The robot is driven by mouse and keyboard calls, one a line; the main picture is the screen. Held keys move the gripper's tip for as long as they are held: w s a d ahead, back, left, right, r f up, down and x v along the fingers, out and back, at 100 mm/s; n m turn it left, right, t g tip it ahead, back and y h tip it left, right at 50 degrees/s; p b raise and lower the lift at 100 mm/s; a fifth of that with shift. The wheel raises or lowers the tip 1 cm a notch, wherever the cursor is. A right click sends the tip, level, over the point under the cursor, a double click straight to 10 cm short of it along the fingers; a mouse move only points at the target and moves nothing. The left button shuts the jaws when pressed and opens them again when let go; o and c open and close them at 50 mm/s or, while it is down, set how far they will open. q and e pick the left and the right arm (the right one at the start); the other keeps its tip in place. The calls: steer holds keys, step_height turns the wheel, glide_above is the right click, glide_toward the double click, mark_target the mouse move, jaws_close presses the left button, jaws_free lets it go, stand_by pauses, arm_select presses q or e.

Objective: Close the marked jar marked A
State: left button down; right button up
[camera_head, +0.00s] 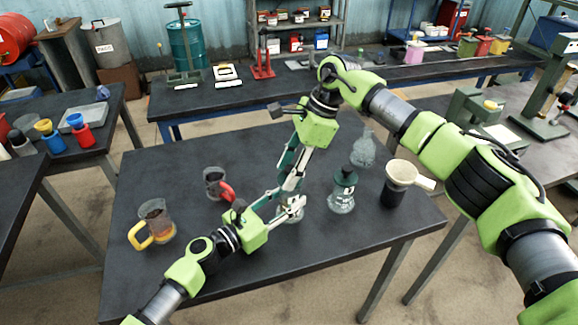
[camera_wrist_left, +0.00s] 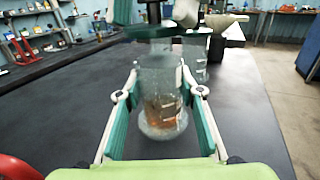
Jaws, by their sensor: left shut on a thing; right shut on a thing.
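A clear glass jar (camera_wrist_left: 160,110) with brown-orange contents stands between the two fingers of my left gripper (camera_wrist_left: 160,98), which is shut on it. My right gripper (camera_head: 289,187) points down from above and is shut on a dark green lid (camera_wrist_left: 165,31) with a dark knob, directly over the jar. Whether lid and rim touch is unclear. No mark A is readable on this jar.
Another jar with a green lid (camera_head: 342,191) stands right of the held jar. A glass flask (camera_head: 363,152) and a dark container with a cream funnel (camera_head: 402,174) stand beyond it. A yellow-handled jug (camera_head: 154,220) and a red-handled mug (camera_head: 214,184) are at left.

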stand_by(0.3)
steer(key=shift+f, duration=0.85)
steer(key=shift+f, duration=0.65)
steer(key=o, duration=0.9)
steer(key=s+v, duration=0.1)
steer(key=v, duration=1.1)
steer(key=shift+w, duration=0.45)
